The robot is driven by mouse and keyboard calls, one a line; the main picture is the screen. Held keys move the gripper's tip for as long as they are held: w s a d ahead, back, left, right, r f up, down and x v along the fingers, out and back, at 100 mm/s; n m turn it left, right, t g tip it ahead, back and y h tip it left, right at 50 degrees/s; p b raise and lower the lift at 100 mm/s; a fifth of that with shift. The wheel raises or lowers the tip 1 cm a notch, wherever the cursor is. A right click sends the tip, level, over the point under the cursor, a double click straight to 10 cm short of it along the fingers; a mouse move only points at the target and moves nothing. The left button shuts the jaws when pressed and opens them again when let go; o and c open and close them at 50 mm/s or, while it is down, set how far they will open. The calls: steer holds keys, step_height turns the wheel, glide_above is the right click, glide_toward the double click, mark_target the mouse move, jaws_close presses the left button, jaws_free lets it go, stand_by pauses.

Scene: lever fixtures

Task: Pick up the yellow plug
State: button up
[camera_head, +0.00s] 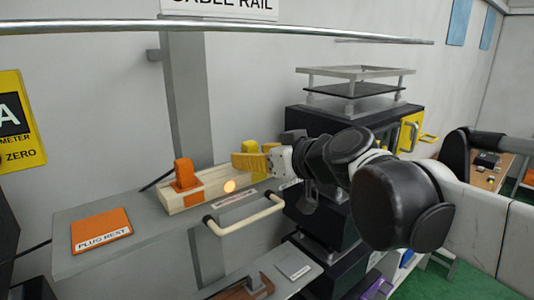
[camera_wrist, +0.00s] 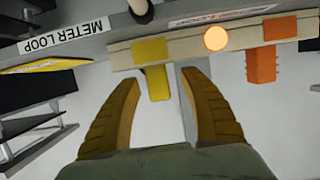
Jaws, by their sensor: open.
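The yellow plug (camera_head: 250,146) stands upright on a pale wooden block (camera_head: 208,190), partly hidden by my gripper in the head view. In the wrist view, which is upside down, the yellow plug (camera_wrist: 155,65) shows between the two fingertips, nearer the left one. My gripper (camera_wrist: 160,77) is open and empty, with a gap on either side of the plug. In the head view my gripper (camera_head: 252,162) reaches in from the right at the block's right end. I cannot tell whether a finger touches the plug.
An orange plug (camera_head: 184,174) stands on the block's left end, with a glowing round lamp (camera_head: 229,186) between the plugs. An orange "PLUG REST" pad (camera_head: 101,230) lies at the left of the shelf. A pale bar handle (camera_head: 245,218) juts out in front. A metal rail (camera_head: 220,27) runs above.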

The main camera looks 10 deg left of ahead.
steer(key=x, duration=0.2)
steer(key=shift+w+f, duration=0.1)
steer(key=shift+w, duration=0.25)
steer(key=shift+s, duration=0.25)
steer(key=shift+w, duration=0.1)
jaws_close()
